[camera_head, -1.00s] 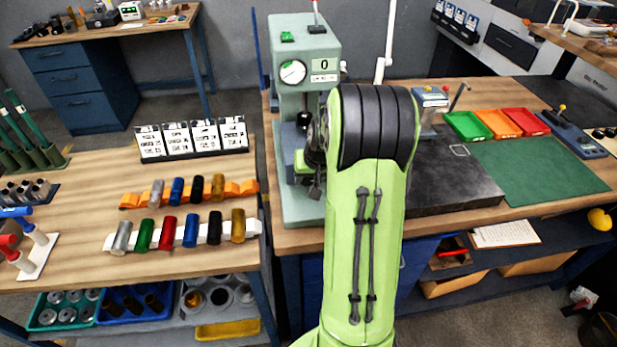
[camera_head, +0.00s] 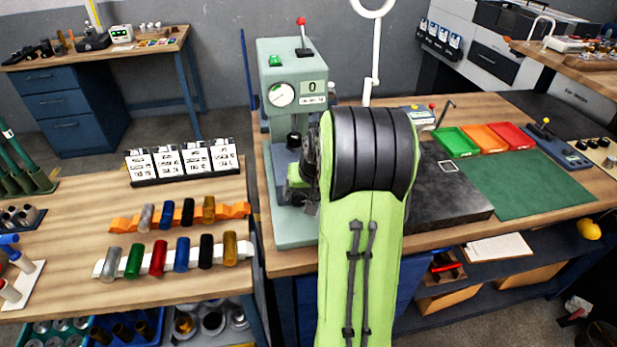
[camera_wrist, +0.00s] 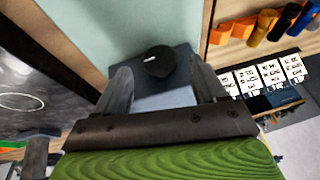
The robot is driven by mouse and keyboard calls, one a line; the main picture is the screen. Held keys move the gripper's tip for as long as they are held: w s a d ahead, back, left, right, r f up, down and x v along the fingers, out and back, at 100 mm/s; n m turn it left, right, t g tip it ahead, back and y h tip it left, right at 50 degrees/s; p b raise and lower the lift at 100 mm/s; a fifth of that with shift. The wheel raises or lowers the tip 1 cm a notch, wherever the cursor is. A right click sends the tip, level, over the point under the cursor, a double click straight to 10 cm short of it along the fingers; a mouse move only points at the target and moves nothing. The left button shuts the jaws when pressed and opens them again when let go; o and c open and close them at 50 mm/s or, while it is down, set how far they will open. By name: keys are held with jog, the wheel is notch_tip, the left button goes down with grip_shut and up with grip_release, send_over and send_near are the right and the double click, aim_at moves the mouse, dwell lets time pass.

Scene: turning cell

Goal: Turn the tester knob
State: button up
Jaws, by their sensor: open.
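The tester (camera_head: 306,85) is a grey-green press-like machine with a round dial, a "0" display and a red-tipped lever. It stands at the left end of the bench. In the wrist view, a round black knob (camera_wrist: 160,61) with a white mark sits above a blue-grey block (camera_wrist: 165,98). My gripper (camera_wrist: 160,68) is open, with one finger on each side of the knob in that view. I cannot tell whether either finger touches it. In the head view, my gripper (camera_head: 303,190) is low at the tester's front, partly hidden by my green arm.
A dark slab (camera_head: 445,190) lies right of my arm, with green, orange and red trays (camera_head: 456,142) behind it. A left table holds coloured cylinders on an orange rack (camera_head: 235,210) and a white rack (camera_head: 238,246), and white cards (camera_head: 196,158). A green mat (camera_head: 530,185) is clear.

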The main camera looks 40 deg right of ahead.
jog(key=p+v, duration=0.1)
jog(key=v, duration=1.1)
jog(key=shift+r+p, duration=0.15)
jog(key=shift+p, duration=0.25)
jog(key=shift+s, duration=0.1)
jog(key=shift+c, duration=0.2)
